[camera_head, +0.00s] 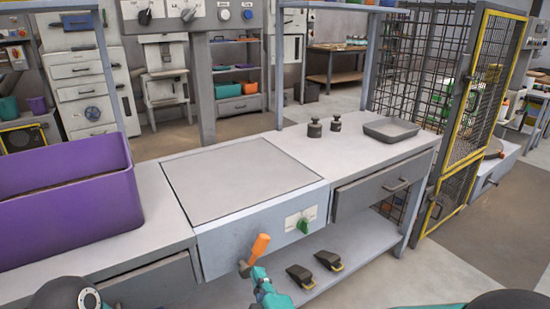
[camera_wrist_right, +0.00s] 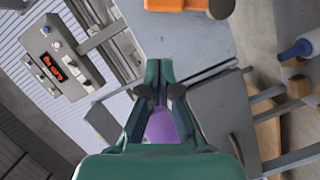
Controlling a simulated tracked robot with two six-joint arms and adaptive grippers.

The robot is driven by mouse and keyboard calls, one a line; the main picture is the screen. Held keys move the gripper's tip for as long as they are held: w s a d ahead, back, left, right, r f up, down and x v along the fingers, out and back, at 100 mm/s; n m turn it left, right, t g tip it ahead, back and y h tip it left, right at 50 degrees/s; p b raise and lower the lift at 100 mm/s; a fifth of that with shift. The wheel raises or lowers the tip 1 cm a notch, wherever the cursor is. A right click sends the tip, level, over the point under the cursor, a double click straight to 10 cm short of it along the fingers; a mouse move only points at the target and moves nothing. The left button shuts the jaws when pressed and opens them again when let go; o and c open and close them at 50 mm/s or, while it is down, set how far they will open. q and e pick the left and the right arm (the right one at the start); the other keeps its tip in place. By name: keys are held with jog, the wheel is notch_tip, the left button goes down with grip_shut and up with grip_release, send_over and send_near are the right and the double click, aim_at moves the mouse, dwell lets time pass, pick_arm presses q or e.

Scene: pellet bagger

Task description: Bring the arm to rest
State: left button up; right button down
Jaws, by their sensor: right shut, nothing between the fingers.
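My right gripper (camera_head: 258,274) shows at the bottom middle of the head view as a small teal and dark shape, in front of the bench and low beside an orange-handled lever (camera_head: 259,246). I cannot tell whether it touches the lever. In the right wrist view its teal fingers (camera_wrist_right: 161,82) are shut with nothing held. Something purple (camera_wrist_right: 163,127) shows behind the gap at their base. My left gripper is not in view. A dark round part of my own arm shows at the bottom left.
A purple bin (camera_head: 70,215) stands at the left of the bench. A grey plate (camera_head: 240,180) and green knob (camera_head: 303,226) are at the middle, with two weights (camera_head: 315,128) and a shallow tray (camera_head: 391,131) at right. Two pedals (camera_head: 301,276) sit below. A yellow-framed cage (camera_head: 490,95) stands right.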

jog(key=d+f+m+g+h, duration=0.4)
jog(key=d+f+m+h, duration=0.1)
jog(key=d+f, duration=1.35)
jog(key=s+d+f+m+g+y, duration=0.15)
jog(key=s+f+m+g, duration=0.45)
jog(key=s+f, duration=0.7)
jog(key=s+a+f+m+g+y, duration=0.25)
jog(key=s+f+m+g, duration=0.2)
jog(key=s+m, duration=0.35)
notch_tip(320, 180, up, 32)
jog(key=p, duration=3.1)
jog(key=shift+w+a+h, duration=0.25)
jog(key=shift+a+h, duration=0.05)
jog(key=shift+a, duration=0.1)
jog(key=c, duration=1.9)
grip_release()
jog(key=shift+f+g, duration=0.1)
jog(key=shift+g, duration=0.15)
